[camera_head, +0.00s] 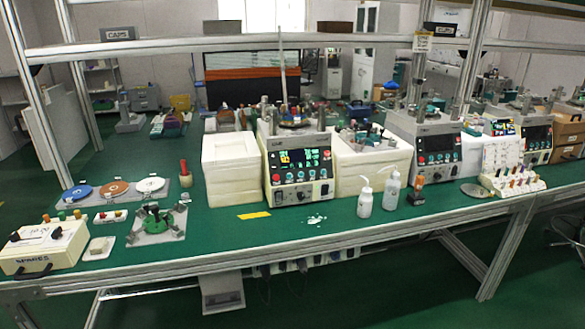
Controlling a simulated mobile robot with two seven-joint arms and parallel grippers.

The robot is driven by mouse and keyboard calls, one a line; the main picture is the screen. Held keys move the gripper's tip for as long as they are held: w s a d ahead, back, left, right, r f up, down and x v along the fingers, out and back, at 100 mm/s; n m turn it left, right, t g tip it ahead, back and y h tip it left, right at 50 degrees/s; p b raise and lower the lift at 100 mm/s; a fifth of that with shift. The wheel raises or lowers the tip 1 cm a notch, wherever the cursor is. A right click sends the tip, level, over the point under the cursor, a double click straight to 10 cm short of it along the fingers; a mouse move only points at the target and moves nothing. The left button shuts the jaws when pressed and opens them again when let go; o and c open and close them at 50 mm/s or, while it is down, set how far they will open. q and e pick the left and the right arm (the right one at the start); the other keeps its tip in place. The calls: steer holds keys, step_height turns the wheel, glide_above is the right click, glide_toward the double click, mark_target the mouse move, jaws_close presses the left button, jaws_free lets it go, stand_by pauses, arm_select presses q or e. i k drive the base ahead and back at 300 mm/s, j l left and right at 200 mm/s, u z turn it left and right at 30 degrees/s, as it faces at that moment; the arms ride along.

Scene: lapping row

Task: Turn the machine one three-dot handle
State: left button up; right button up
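A lapping machine (298,196) with a lit green screen, a row of red and dark buttons and a round plate on top stands mid-bench between two white foam boxes. A second machine (437,172) with a dark screen stands to its right. A third machine (535,157) stands farther right. I cannot read which one is numbered one. The fittings on top of the machines are small and crowded, and I cannot make out a three-dot handle. Neither of my grippers is in view.
On the green bench (270,240) are a white SPARES box (42,248), a green fixture (156,222), coloured discs (112,189), two white bottles (390,190) and a rack of coloured-handled tools (512,180). Metal frame rails (250,43) cross above. The bench's front middle is mostly clear.

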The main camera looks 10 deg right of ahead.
mark_target(308, 97)
steer(key=i+l+z, duration=0.15)
steer(key=i+l, duration=0.3)
steer(key=l, duration=0.3)
steer(key=i+l+z, duration=0.1)
steer(key=i+l, duration=0.45)
steer(key=l, duration=0.15)
steer(key=i+l+z, duration=0.15)
steer(key=i+l, duration=0.35)
steer(key=l, duration=0.15)
